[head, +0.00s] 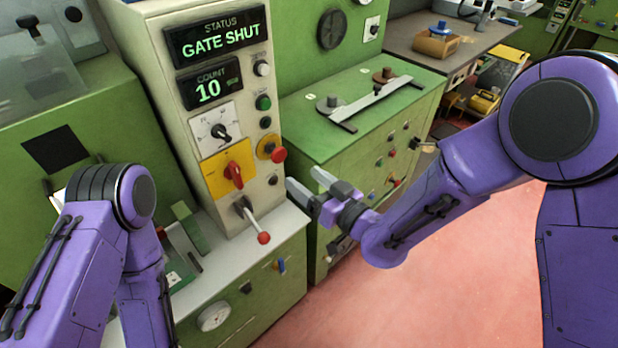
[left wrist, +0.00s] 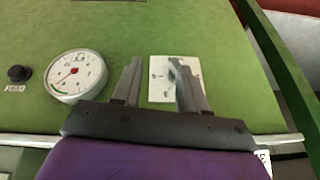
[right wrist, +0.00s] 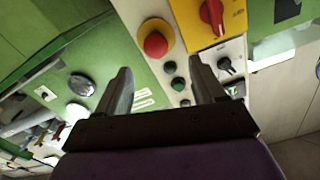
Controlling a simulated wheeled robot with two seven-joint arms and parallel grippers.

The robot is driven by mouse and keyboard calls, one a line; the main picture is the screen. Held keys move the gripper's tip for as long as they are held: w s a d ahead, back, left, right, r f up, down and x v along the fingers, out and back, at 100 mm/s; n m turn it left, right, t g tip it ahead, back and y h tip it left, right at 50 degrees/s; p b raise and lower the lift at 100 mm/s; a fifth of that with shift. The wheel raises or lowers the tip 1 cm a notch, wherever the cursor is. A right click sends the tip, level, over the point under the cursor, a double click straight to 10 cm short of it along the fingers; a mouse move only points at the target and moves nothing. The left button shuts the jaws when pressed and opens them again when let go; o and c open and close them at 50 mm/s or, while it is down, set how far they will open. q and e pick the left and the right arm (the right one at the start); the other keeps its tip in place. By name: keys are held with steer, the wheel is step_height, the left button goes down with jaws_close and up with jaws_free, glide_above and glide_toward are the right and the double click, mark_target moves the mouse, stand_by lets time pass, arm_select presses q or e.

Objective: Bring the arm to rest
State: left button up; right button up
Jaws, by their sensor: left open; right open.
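My right arm comes in from the right in the head view. My right gripper (head: 316,187) is open and empty, in front of the control panel (head: 262,205), right of the lever with the red knob (head: 264,238). In the right wrist view its fingers (right wrist: 160,92) stand apart, with the red push button (right wrist: 155,44) beyond them. My left arm is at the left in the head view, and its gripper is hidden there. In the left wrist view my left gripper (left wrist: 158,85) is open and empty, facing a green panel with a white plate (left wrist: 163,92) behind the fingers.
The panel displays (head: 220,42) read "GATE SHUT" and "10". A yellow plate with a red rotary switch (head: 232,174) is below them. A green cabinet (head: 375,150) stands behind my right gripper. A round gauge (left wrist: 76,75) is left of my left gripper. Pink floor (head: 450,270) is clear at right.

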steer(key=shift+d, duration=0.4)
steer(key=s+d+f+m+g+h, duration=0.1)
steer(key=s+d+f+m+h, duration=0.3)
steer(key=d+f, duration=0.45)
steer(key=s+d+f+m+g+h, duration=0.2)
steer(key=d+f+m+h, duration=0.3)
steer(key=d+f+h, duration=0.4)
steer(key=s+d+f+m+g+h, duration=0.1)
steer(key=s+d+f+g, duration=0.2)
steer(key=s, duration=0.8)
steer(key=s+d+f+m+g+h, duration=0.1)
steer(key=s+d+f+m+g, duration=0.1)
steer(key=s+d+f+g, duration=0.2)
steer(key=s+d+f, duration=0.3)
steer(key=s+f, duration=0.3)
steer(key=s, duration=0.2)
steer(key=shift+d+f, duration=0.15)
steer(key=shift+d, duration=0.05)
